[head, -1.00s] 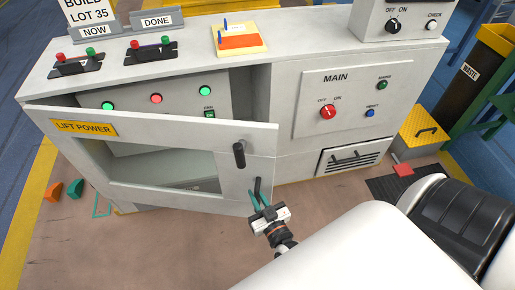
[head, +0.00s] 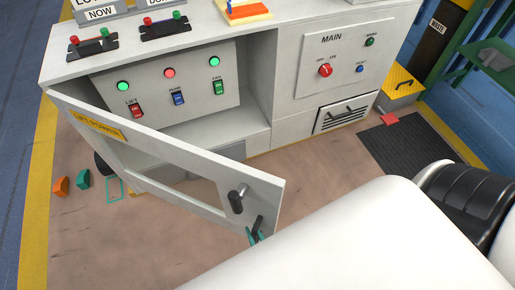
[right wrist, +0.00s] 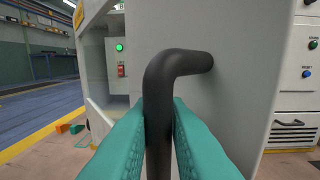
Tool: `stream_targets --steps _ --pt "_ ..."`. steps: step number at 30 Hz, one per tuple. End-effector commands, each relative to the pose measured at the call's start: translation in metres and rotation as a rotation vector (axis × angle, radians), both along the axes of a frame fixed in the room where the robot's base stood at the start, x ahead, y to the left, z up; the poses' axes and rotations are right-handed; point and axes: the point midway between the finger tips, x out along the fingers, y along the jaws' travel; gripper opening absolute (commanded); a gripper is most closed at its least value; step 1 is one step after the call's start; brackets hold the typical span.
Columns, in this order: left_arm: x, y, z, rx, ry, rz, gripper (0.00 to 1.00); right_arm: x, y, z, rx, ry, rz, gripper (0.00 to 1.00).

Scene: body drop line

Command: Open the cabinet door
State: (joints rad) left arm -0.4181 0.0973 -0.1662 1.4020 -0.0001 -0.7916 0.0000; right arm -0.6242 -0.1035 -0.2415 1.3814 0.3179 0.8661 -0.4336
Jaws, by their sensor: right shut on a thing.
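The cabinet door (head: 165,150), a grey frame with a window opening and a yellow LIFT POWER label, stands swung well open on its left-side hinge. Its free edge points toward me. My right gripper (head: 254,237) is at the door's lower free corner, largely hidden by my arm. In the right wrist view its teal fingers (right wrist: 158,145) are shut on a black bent handle (right wrist: 158,98), one finger on each side. My left gripper is not in view.
Inside the cabinet (head: 175,100) are lamps and red, blue and green switches. The MAIN panel (head: 338,58) is to the right, above a vent drawer (head: 346,114). Orange and teal blocks (head: 61,186) lie on the floor at left. A yellow step box (head: 402,90) stands at right.

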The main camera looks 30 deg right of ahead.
Motion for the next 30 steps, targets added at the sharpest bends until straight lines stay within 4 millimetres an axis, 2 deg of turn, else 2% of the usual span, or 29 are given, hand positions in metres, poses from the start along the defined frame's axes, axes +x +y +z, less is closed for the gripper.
stream_targets --steps 6,17,18,20,21,30 --pt "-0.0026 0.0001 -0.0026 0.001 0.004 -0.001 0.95 -0.0042 0.0066 0.0003 -0.001 0.000 0.013 0.00" --pt "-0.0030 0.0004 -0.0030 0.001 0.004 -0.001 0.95 -0.0043 0.0071 0.0001 0.000 0.000 0.014 0.00" --pt "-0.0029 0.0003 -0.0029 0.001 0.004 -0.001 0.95 -0.0042 0.0071 0.0001 0.000 0.000 0.013 0.21" --pt "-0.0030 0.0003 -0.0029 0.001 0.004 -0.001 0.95 -0.0042 0.0070 0.0001 0.000 0.000 0.013 0.31" --pt "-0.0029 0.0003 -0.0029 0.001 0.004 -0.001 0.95 -0.0042 0.0069 0.0001 0.000 0.000 0.013 0.33" --pt "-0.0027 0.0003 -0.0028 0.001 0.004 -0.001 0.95 -0.0076 0.0067 -0.0002 -0.001 0.001 0.012 0.33"
